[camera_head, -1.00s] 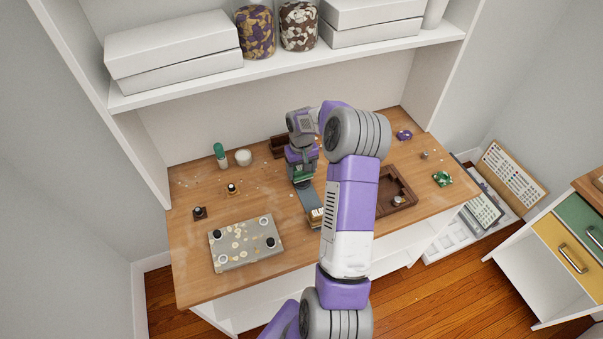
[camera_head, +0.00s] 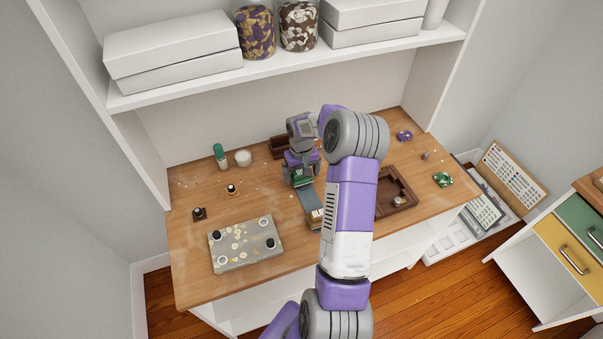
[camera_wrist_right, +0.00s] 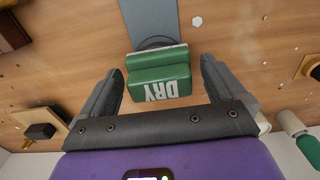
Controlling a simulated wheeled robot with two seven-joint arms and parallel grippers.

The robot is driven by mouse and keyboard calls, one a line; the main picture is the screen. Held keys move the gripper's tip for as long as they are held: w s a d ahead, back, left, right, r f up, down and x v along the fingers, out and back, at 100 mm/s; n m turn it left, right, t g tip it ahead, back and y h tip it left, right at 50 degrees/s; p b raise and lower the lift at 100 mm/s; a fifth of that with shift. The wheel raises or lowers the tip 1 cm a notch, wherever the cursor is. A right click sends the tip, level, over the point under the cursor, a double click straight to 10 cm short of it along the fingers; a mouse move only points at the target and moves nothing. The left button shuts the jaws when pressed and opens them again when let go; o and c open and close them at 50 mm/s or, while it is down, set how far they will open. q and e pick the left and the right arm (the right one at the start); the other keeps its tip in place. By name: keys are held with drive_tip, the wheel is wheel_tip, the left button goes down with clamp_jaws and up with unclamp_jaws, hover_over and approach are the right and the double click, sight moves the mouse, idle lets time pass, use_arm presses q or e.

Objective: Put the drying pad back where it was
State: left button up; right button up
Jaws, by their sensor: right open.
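The drying pad is a green block with white "DRY" lettering (camera_wrist_right: 160,80), seen between the fingers of my right gripper (camera_wrist_right: 164,70) in the right wrist view. The fingers stand apart, with a gap on each side of the pad. In the head view the pad's green (camera_head: 299,182) shows just below my right gripper (camera_head: 302,178), beside the upper end of a blue-grey strip (camera_head: 311,203). The pad's underside is hidden. My left gripper is not in view.
A grey tray (camera_head: 220,262) with cups and pale pieces lies left on the wooden table (camera_head: 200,285). A brown wooden tray (camera_head: 408,188) lies right, partly behind my arm. A green-capped bottle (camera_head: 220,156) and a white jar (camera_head: 243,158) stand at the back.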

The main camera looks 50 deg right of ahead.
sight(301, 171)
wheel_tip(301, 171, up, 12)
drive_tip(key=p, duration=0.2)
drive_tip(key=shift+r, duration=0.15)
idle(0.5)
